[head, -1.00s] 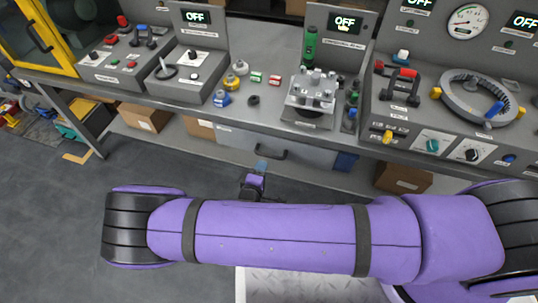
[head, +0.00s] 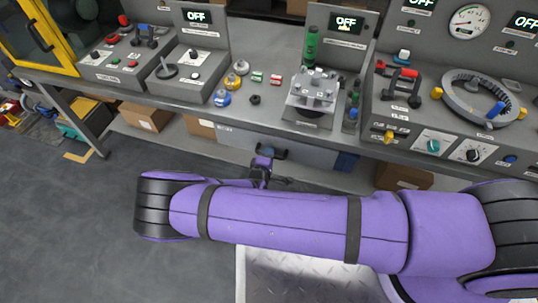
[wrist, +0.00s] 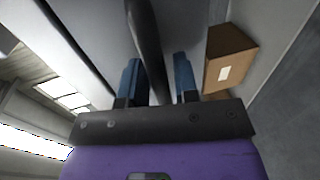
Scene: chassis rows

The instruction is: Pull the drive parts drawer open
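The drive parts drawer (head: 311,157) is a wide grey front under the bench, seen in the head view. Its dark bar handle (wrist: 146,40) runs down between my fingers in the wrist view. My gripper (head: 266,152) is at the drawer front in the head view, covering part of the handle. In the wrist view my gripper (wrist: 158,80) has its two blue fingers apart, one on each side of the handle, with a gap visible on the right. No gap between the drawer and its housing can be made out.
Cardboard boxes (head: 146,115) stand on the low shelf beside the drawer, and another box (head: 403,177) is to its right. One box (wrist: 229,57) is near my right finger in the wrist view. The bench edge (head: 200,115) overhangs. The floor (head: 75,220) at left is clear.

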